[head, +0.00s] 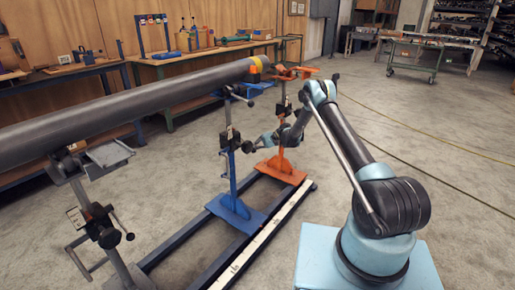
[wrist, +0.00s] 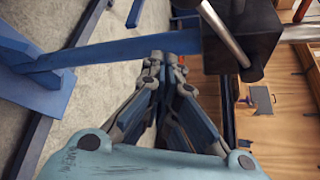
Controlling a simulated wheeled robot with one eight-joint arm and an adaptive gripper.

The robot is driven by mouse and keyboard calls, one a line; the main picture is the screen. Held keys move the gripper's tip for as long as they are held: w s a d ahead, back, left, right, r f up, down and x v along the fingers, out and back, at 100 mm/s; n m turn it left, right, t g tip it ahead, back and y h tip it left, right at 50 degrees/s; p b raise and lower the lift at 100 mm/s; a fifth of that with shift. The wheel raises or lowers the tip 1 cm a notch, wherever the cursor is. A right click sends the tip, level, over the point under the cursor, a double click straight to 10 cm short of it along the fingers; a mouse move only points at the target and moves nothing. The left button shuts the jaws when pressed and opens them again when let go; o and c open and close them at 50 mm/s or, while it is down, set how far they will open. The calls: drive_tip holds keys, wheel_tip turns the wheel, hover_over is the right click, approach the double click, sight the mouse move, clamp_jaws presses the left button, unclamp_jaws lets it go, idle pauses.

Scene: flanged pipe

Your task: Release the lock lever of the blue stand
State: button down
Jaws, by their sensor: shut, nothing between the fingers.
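The blue stand (head: 232,180) stands upright on a floor rail, under the far end of the grey pipe (head: 130,105). A dark clamp block (head: 229,140) sits on its post. In the wrist view the blue post (wrist: 120,53) enters the dark block (wrist: 262,35), and a silver rod (wrist: 222,30), apparently the lock lever, crosses the block's face. My gripper (head: 255,145) is beside the post, right of the block. In the wrist view my gripper's fingers (wrist: 167,58) are together and empty, close to the post and left of the rod. Contact cannot be told.
An orange stand (head: 283,150) stands just behind the blue one. A grey stand (head: 95,220) with a crank is at the near left. Rails (head: 245,245) run along the floor. Workbenches (head: 205,55) line the wall; the floor at the right is mostly clear.

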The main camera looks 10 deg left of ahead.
drive_tip(key=shift+s+d+r, duration=0.45)
drive_tip(key=shift+s+d, duration=0.15)
drive_tip(key=shift+d, duration=0.1)
drive_tip(key=shift+s+d+r, duration=0.45)
drive_tip(key=shift+s+d, duration=0.1)
drive_tip(key=shift+d, duration=0.1)
drive_tip(key=shift+r, duration=0.1)
